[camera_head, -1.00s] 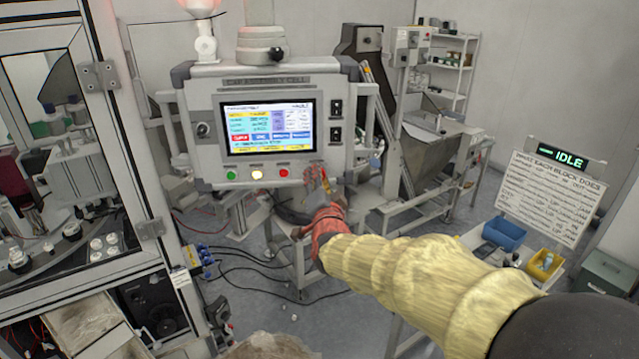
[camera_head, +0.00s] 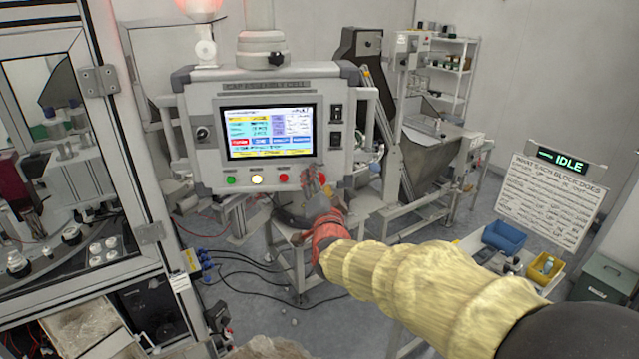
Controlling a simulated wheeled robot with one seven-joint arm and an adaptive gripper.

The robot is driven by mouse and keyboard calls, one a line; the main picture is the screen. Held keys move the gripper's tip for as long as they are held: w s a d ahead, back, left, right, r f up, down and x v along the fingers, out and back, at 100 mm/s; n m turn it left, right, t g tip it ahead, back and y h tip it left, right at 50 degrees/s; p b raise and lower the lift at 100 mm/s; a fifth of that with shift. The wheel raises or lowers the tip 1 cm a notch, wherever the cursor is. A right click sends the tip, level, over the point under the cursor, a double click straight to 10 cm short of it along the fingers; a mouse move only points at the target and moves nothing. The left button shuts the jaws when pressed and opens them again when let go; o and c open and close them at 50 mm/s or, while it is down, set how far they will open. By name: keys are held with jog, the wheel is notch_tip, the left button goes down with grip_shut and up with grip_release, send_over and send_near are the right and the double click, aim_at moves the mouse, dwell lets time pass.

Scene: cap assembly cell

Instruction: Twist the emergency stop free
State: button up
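The control panel (camera_head: 205,110) stands ahead with a lit screen (camera_head: 268,131). Along its lower edge are a green button (camera_head: 231,181), a lit yellowish button (camera_head: 257,180) and a red button (camera_head: 283,178). My gripper (camera_head: 314,177) is at the panel's lower right corner, just right of the red button. It covers the spot where the emergency stop seems to sit; a small patch of red (camera_head: 322,177) shows by the fingers. The fingers are small and blurred, so I cannot tell their opening or whether they touch the stop.
A key switch (camera_head: 202,133) is on the panel's left, and black rocker switches (camera_head: 335,140) are on its right. A glazed machine frame (camera_head: 120,150) stands at left. A side table with a blue bin (camera_head: 504,237) and a yellow bin (camera_head: 546,266) is at right.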

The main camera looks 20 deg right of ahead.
jog(key=s+a, duration=0.1)
jog(key=s, duration=1)
jog(key=shift+s+a, duration=0.25)
jog(key=shift+a, duration=0.15)
jog(key=s+a+f+n+g+y, duration=0.2)
jog(key=s+a+f+n+g, duration=0.2)
jog(key=f, duration=0.3)
jog(key=s+a+f+n+g+y, duration=0.3)
jog(key=s+a+f+n, duration=0.1)
jog(key=f, duration=0.3)
jog(key=s+d+f+n+g+h+b, duration=0.1)
jog(key=s+d+f+b, duration=0.3)
jog(key=s, duration=0.6)
jog(key=s+d+f+n+g+h+b, duration=0.1)
jog(key=s+d+f+n+g+b, duration=0.2)
jog(key=s+b, duration=0.4)
jog(key=s+d+g, duration=0.1)
jog(key=s+d, duration=0.1)
jog(key=s, duration=0.1)
jog(key=shift+s+d+f, duration=0.25)
jog(key=shift+d+f, duration=0.05)
jog(key=shift+f, duration=0.05)
